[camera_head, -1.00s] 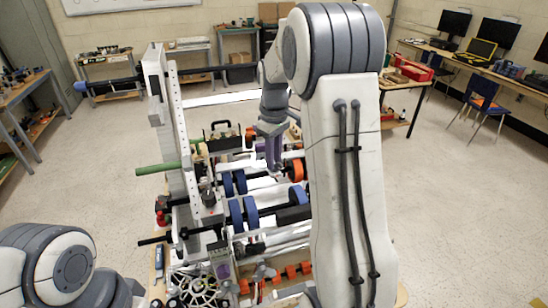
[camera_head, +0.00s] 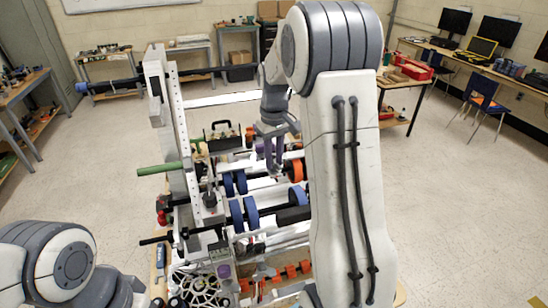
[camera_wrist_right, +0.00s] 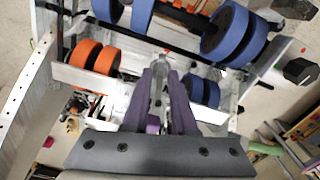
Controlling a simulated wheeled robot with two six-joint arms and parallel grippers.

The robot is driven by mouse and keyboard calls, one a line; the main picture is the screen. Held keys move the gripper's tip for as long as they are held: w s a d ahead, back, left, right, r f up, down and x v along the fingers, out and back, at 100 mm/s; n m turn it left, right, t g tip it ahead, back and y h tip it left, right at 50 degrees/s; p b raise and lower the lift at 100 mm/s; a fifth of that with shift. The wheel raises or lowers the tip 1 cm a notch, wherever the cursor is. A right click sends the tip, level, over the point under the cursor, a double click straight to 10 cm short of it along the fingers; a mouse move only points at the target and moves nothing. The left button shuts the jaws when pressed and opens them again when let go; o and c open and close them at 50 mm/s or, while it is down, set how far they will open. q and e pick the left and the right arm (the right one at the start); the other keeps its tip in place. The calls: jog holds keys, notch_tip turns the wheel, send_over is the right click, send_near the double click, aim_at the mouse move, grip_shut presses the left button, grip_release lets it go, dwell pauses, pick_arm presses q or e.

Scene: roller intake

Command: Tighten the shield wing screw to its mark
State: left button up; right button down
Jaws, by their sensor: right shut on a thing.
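My right gripper (camera_head: 272,155) reaches down over the roller intake with its purple fingers. In the right wrist view, the fingers (camera_wrist_right: 160,80) are shut on a small pale grey piece, which looks like the shield wing screw (camera_wrist_right: 157,88). The fingers hide most of it. A pale shield or crossbar (camera_wrist_right: 205,112) lies beside and below the fingertips. I cannot make out the mark. My left arm shows only as a grey and white joint at the lower left of the head view; its gripper is out of view.
Blue wheels (camera_head: 236,214) and orange wheels (camera_head: 296,170) sit on dark shafts close around the right gripper. A white side plate (camera_head: 182,130) rises at the left, with a green rod (camera_head: 160,169) sticking out. A black-handled box (camera_head: 222,137) stands behind. Floor on both sides is clear.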

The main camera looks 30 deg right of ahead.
jog(key=shift+m, duration=1.1)
jog(key=shift+m+p, duration=0.4)
jog(key=shift+m, duration=0.3)
jog(key=c, duration=0.9)
grip_release()
notch_tip(320, 180, up, 7)
jog(key=p, duration=0.6)
jog(key=shift+r, duration=0.1)
